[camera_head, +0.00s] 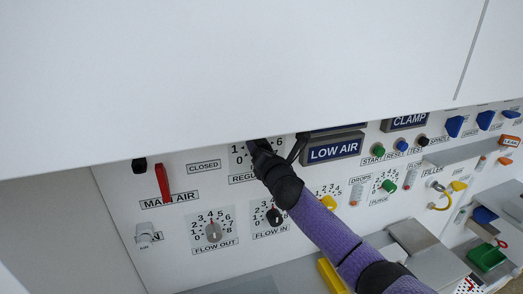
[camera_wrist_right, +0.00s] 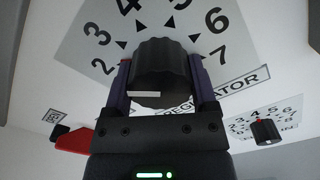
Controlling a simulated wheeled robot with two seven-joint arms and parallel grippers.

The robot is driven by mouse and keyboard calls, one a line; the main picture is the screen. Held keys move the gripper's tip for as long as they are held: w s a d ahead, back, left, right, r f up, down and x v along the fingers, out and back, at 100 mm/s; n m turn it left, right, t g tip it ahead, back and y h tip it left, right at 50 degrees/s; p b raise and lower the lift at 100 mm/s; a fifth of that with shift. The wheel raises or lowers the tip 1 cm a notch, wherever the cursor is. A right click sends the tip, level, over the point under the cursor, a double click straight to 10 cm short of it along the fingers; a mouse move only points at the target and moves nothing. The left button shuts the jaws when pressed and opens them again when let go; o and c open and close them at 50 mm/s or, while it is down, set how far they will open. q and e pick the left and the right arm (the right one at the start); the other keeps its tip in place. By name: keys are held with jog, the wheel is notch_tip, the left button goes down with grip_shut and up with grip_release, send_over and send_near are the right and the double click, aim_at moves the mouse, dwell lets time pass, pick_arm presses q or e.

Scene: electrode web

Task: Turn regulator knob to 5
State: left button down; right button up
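The regulator knob (camera_wrist_right: 162,68) is dark and ribbed, on a white dial plate (camera_wrist_right: 235,62) with numbers around it. In the right wrist view a white mark on its face lies at the lower left, toward the hidden low end of the scale. Numbers 2 to 7 show, with 5 above the knob. My right gripper (camera_wrist_right: 162,82) has its purple fingers on both sides of the knob and appears shut on it. In the head view my right gripper (camera_head: 259,150) covers the knob and part of its dial. My left gripper is not in view.
The flow out knob (camera_head: 213,232) and flow in knob (camera_head: 274,216) sit below. A red main air handle (camera_head: 162,183) is to the left. The LOW AIR sign (camera_head: 334,150) is close on the right. A large white cover (camera_head: 220,70) overhangs the panel above.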

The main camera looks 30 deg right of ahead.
jog(key=c, duration=0.6)
jog(key=shift+m, duration=0.3)
jog(key=m, duration=0.4)
jog(key=shift+p, duration=0.4)
jog(key=m, duration=0.5)
jog(key=shift+m+p, duration=0.35)
jog(key=shift+m, duration=0.05)
jog(key=m, duration=0.5)
jog(key=shift+f+p, duration=0.1)
jog(key=shift+p, duration=0.3)
jog(key=shift+m+p, duration=0.35)
jog(key=shift+m, duration=1.85)
jog(key=shift+f, duration=0.1)
